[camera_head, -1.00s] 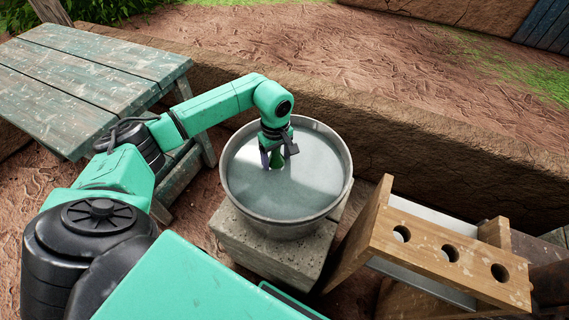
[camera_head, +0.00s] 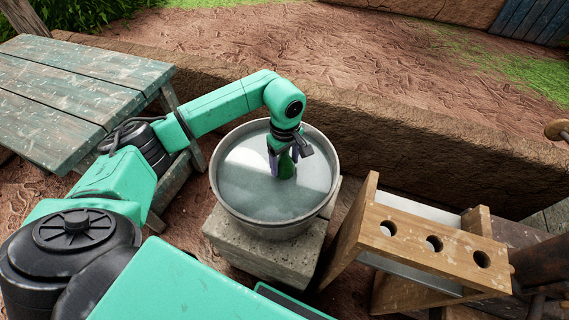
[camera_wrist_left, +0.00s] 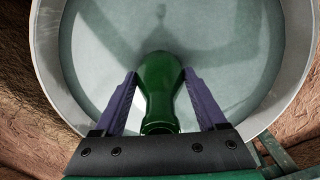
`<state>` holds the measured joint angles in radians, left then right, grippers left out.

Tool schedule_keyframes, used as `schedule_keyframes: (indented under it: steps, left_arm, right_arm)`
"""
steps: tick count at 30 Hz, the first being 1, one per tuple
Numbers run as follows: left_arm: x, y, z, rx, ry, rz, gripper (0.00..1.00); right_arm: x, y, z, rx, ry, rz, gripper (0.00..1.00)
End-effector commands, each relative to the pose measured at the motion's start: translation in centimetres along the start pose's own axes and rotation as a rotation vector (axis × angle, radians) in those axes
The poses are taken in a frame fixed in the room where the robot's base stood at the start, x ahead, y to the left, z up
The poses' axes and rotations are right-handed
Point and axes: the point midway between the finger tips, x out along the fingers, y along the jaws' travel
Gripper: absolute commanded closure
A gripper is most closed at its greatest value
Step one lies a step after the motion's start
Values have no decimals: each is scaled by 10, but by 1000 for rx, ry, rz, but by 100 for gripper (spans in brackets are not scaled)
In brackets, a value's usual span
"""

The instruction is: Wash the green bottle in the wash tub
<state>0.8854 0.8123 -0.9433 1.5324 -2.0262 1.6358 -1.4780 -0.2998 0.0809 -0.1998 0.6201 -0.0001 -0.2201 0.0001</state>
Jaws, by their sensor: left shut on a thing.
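The wash tub (camera_head: 226,209) is a round grey metal basin full of water, standing on a stone block. My left gripper (camera_head: 285,158) is over the right part of the tub, pointing down, and is shut on the green bottle (camera_head: 287,168). In the left wrist view the green bottle (camera_wrist_left: 158,88) lies between the two purple fingers of the gripper (camera_wrist_left: 160,95), and the tub's rim (camera_wrist_left: 48,62) curves around them. The bottle's lower part seems to be in the water; how deep is hard to tell. My right gripper is not in view.
A wooden rack (camera_head: 433,243) with three round holes stands right of the tub. A weathered green table (camera_head: 75,85) is at the left. A low mud wall (camera_head: 400,150) runs behind the tub. The tub stands on the stone block (camera_head: 265,255).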

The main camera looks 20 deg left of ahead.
Motion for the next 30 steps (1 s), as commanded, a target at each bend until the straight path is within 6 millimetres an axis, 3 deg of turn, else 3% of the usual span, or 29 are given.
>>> schedule_keyframes:
  steps: [1,24,30]
  left_arm:
    - [-14,0,0,0,1,1,88]
    - [-128,0,0,0,1,0,88]
    - [-142,0,0,-1,0,-1,88]
  right_arm:
    - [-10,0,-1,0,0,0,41]
    - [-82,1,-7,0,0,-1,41]
    - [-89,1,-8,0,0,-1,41]
